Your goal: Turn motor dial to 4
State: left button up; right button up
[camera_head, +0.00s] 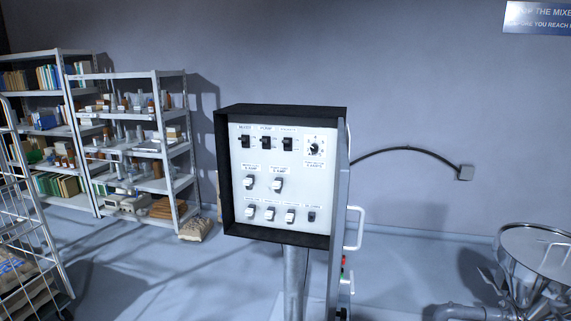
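A control panel (300,185) in a black-framed box stands on a grey post in the middle of the view. The motor dial (314,148) is a small round black knob on a white plate at the panel's upper right. Its markings and pointer setting are too small to read. Three black switches (266,143) sit in a row to the left of the dial. Neither of my grippers shows in this view, and nothing touches the panel.
A door with a white handle (355,228) stands open at the right side. Shelves (130,150) and a wire cart (25,220) are left; a metal hopper (535,265) is right.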

aim_at(314, 148)
jog(key=i+j+z, duration=0.1)
jog(key=i+j, duration=0.15)
jog(key=i+j+z, duration=0.1)
jog(key=i+j, duration=0.15)
jog(key=j, duration=0.25)
jog(key=i+j+z, duration=0.1)
jog(key=i+j, duration=0.15)
jog(key=i+j+z, duration=0.1)
jog(key=j, duration=0.4)
jog(key=i, duration=0.1)
